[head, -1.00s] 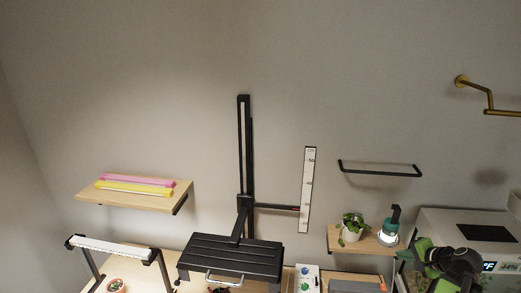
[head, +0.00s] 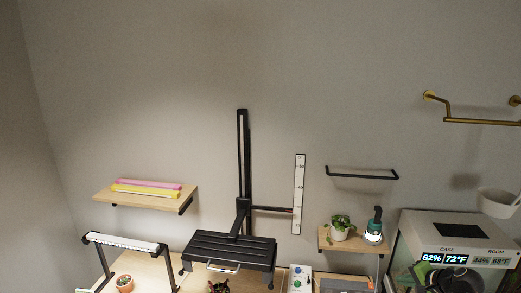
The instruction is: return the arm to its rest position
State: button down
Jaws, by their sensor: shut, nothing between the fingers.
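A dark black-and-green shape (head: 446,279) shows at the lower right, in front of or behind the glass of the case; it may be part of my arm, but I cannot tell for sure. No gripper fingers can be made out in the head view.
The glass case (head: 415,228) with lit readouts stands at the lower right. A black slatted platform (head: 232,246) hangs on a wall rail. A small shelf (head: 340,246) holds a potted plant (head: 341,230) and a teal lamp (head: 374,228). A brass rail (head: 480,121) is at upper right.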

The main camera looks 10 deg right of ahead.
jog(key=w+a+f+n+g+y+b, duration=0.1)
jog(key=w+a+f+n, duration=0.15)
jog(key=a, duration=0.35)
jog(key=w+a+f+n+g+y+b, duration=0.1)
jog(key=w+a+f+n+g, duration=0.15)
jog(key=a, duration=0.45)
jog(key=a+f+n+g+h+b, duration=0.1)
jog(key=a+f+n+g+b, duration=0.1)
jog(key=a, duration=1.3)
jog(key=a+f+n+g+h+b, duration=0.1)
jog(key=a+f+n+g+b, duration=0.2)
jog(key=a+f+n, duration=0.4)
jog(key=a+g, duration=0.1)
jog(key=a, duration=0.7)
jog(key=shift+w+a+f+n+h, duration=0.2)
jog(key=shift+w+f+n+h, duration=0.1)
jog(key=shift+f, duration=0.05)
